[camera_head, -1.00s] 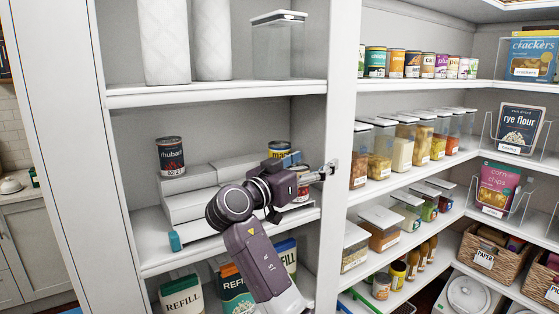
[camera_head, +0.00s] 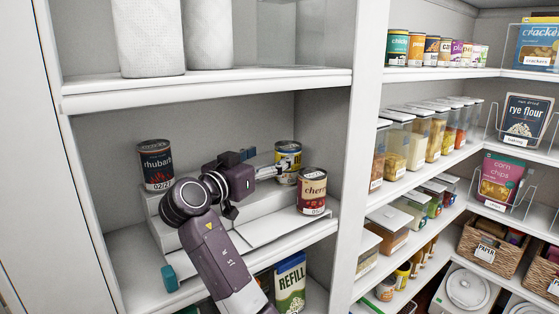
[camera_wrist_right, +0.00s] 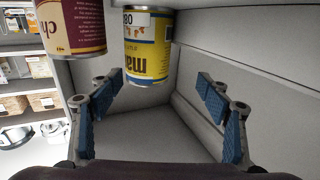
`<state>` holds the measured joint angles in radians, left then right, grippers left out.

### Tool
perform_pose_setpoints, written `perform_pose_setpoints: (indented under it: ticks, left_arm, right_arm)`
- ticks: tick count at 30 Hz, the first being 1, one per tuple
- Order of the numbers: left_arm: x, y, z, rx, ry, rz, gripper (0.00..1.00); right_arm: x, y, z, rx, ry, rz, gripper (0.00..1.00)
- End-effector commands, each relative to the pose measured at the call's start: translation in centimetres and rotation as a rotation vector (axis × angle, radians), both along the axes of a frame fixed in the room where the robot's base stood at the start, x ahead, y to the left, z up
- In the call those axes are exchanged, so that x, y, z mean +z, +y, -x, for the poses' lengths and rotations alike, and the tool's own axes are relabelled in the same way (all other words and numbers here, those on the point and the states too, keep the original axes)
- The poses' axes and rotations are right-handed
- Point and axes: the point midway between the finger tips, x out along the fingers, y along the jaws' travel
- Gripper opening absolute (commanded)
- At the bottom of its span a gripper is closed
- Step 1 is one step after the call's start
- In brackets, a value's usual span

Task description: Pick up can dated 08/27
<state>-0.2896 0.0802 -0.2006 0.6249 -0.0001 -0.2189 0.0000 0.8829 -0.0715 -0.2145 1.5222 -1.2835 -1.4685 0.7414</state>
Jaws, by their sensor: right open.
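A yellow can (camera_head: 289,152) stands at the back right of the stepped riser on the middle shelf. In the right wrist view the yellow can (camera_wrist_right: 149,47) appears upside down, ahead of the fingers and roughly between them; part of its date label shows but is not fully legible. A dark red cherry can (camera_head: 312,190) stands in front of it, and also shows in the wrist view (camera_wrist_right: 72,27). A dark rhubarb can (camera_head: 156,164), its label seeming to start 02/2, stands at left. My right gripper (camera_head: 268,164) is open and empty, close to the yellow can. My left gripper is out of view.
The white riser (camera_head: 270,228) and the shelf above bound the space around my right gripper. The cabinet side wall (camera_head: 318,130) is close on the right. Refill bags (camera_head: 290,283) stand below. Another pantry with cans and jars is at right.

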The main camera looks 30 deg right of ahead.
Motion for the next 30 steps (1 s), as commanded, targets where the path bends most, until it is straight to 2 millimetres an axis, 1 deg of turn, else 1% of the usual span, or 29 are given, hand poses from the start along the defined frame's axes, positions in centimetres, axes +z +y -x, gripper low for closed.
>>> perform_pose_setpoints:
  ticks: [1,4,7,9,12,14,18,23,27,30]
  left_arm:
    - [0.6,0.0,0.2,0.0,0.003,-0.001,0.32]
    - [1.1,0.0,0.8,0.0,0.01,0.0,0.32]
    - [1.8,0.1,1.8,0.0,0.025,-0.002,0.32]
    - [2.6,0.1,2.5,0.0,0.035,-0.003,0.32]
    - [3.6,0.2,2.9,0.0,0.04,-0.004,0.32]
    - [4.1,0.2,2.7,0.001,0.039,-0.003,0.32]
    - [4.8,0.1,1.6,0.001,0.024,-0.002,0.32]
    - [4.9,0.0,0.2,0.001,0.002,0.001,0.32]
    - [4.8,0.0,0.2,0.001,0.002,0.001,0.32]
    - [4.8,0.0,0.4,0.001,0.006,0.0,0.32]
  right_arm:
    - [0.3,-0.7,-0.2,-0.003,0.001,0.002,0.7]
    - [0.3,-1.6,-0.6,-0.003,0.001,0.0,0.7]
    - [0.4,-2.4,-0.8,-0.003,0.002,0.001,0.7]
    - [0.5,-3.2,-1.0,-0.003,0.001,0.0,0.7]
    - [0.5,-4.4,-1.3,-0.004,0.002,0.0,0.7]
    - [0.5,-5.1,-1.5,-0.003,0.003,0.001,0.7]
    - [0.2,-6.3,-2.2,-0.002,0.002,0.001,0.7]
    - [0.0,-6.5,-2.4,0.0,0.0,-0.001,0.7]
    - [0.0,-6.5,-2.4,-0.001,0.0,-0.001,0.7]
    - [0.0,-6.5,-2.4,-0.001,0.0,-0.001,0.59]
